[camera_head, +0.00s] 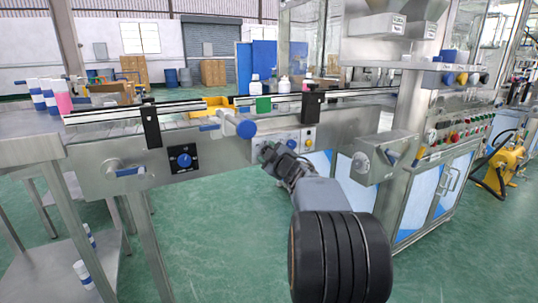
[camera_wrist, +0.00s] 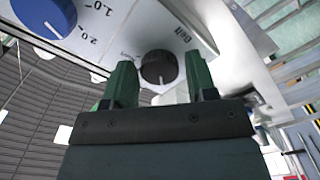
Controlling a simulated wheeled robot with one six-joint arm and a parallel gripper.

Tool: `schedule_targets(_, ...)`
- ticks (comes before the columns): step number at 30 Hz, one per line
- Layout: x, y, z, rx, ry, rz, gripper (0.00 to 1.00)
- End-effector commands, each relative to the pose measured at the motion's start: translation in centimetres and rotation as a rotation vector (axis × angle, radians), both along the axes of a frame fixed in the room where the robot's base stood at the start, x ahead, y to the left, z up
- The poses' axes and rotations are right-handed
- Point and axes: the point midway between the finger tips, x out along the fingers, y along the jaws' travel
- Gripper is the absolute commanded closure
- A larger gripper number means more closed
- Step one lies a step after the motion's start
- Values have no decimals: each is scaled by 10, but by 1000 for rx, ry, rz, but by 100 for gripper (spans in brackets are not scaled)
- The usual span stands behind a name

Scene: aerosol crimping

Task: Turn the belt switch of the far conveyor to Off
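The belt switch is a round black knob (camera_wrist: 159,67) on a pale panel marked "Belt" in the wrist view. A white mark on it points toward the bottom of the picture; the smaller position lettering is unreadable. My gripper (camera_wrist: 158,62) has its two green fingers apart, with the knob showing between and beyond their tips. I cannot tell whether either finger touches it. In the head view my gripper (camera_head: 268,152) is at the left part of the conveyor's control panel (camera_head: 284,136) and hides the switch there. The conveyor (camera_head: 345,116) runs behind it.
A blue dial (camera_wrist: 45,14) with numbers sits beside the switch. A nearer conveyor section (camera_head: 95,168) carries another blue knob (camera_head: 183,161) on a black plate. A grey box (camera_head: 383,157) juts out at right.

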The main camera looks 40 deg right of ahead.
Motion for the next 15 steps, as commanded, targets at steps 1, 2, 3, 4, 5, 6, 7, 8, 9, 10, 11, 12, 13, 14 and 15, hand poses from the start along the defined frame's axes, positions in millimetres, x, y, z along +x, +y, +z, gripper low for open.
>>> schedule_targets(1, 0, 0, 0, 1, 0, 0, 44)
schedule_targets(2, 0, 0, 0, 1, 0, 0, 41)
schedule_targets(3, 0, 0, 0, 1, 0, 0, 37)
schedule_targets(4, 0, 0, 0, 1, 0, 0, 37)
schedule_targets(5, 0, 0, 0, 1, 0, 0, 37)
schedule_targets(6, 0, 0, 0, 1, -1, -1, 37)
schedule_targets(7, 0, 0, 0, 1, -1, -1, 37)
schedule_targets(8, 0, 0, 0, 1, -1, -1, 37)
schedule_targets(9, 0, 0, 0, 1, -1, -1, 37)
schedule_targets(10, 0, 0, 0, 1, -1, -1, 37)
schedule_targets(11, -1, 0, 1, 1, -1, -1, 37)
schedule_targets(12, -3, 0, 1, 1, -1, -1, 37)
schedule_targets(13, -6, 0, 2, 1, -2, -1, 37)
schedule_targets(14, -8, 0, 2, 2, -2, -1, 37)
schedule_targets(15, -13, 1, 2, 2, -2, -1, 37)
